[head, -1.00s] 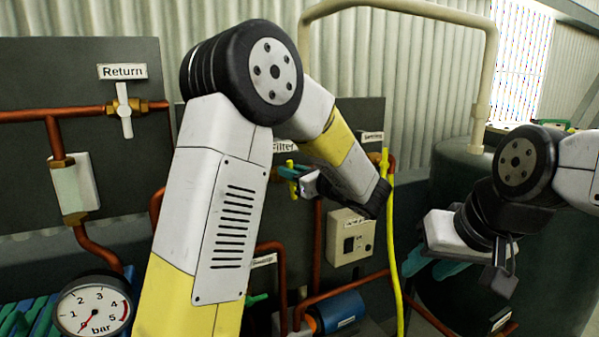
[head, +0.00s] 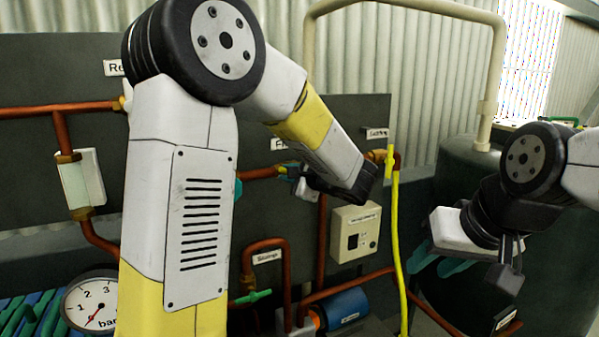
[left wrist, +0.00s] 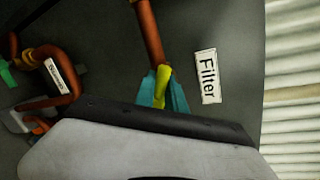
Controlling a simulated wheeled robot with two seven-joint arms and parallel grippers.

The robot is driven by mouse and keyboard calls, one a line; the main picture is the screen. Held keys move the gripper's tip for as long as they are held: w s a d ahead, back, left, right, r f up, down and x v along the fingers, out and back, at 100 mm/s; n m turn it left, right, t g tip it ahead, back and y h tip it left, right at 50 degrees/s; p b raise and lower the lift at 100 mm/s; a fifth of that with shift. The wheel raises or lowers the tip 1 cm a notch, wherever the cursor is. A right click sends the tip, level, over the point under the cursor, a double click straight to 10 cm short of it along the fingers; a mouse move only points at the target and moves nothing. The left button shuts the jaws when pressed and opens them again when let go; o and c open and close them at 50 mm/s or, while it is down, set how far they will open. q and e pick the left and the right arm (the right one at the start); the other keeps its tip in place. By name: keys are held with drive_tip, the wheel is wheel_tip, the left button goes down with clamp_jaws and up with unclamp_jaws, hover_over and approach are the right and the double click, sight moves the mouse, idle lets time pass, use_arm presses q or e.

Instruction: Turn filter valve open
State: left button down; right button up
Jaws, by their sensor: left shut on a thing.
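The filter valve's yellow handle (left wrist: 161,88) shows in the left wrist view at the end of a copper pipe (left wrist: 149,35), roughly in line with it. The teal fingers of my left gripper (left wrist: 164,92) are on both sides of the handle, shut on it. The white Filter label (left wrist: 207,76) is on the dark panel beside it. In the head view my left gripper (head: 284,172) is at the pipe below the partly hidden Filter label (head: 278,145), and the handle is hard to make out. My right gripper (head: 440,264) is open and empty in front of the dark tank.
A yellow hose (head: 397,235) hangs just right of my left wrist. A beige switch box (head: 355,232) and a blue motor (head: 343,308) are below. A pressure gauge (head: 92,300) stands at lower left. The dark green tank (head: 560,235) is behind my right gripper.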

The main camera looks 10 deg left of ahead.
use_arm(q)
drive_tip(key=n+h, duration=0.1)
drive_tip(key=n, duration=0.1)
drive_tip(key=f+n+t+h, duration=0.1)
drive_tip(key=n, duration=0.1)
drive_tip(key=shift+s+a+f, duration=0.1)
drive_tip(key=shift+f, duration=0.1)
drive_tip(key=shift+f+n, duration=0.1)
drive_tip(key=shift+n, duration=0.2)
idle(0.4)
drive_tip(key=c, duration=1.4)
unclamp_jaws()
drive_tip(key=v, duration=0.8)
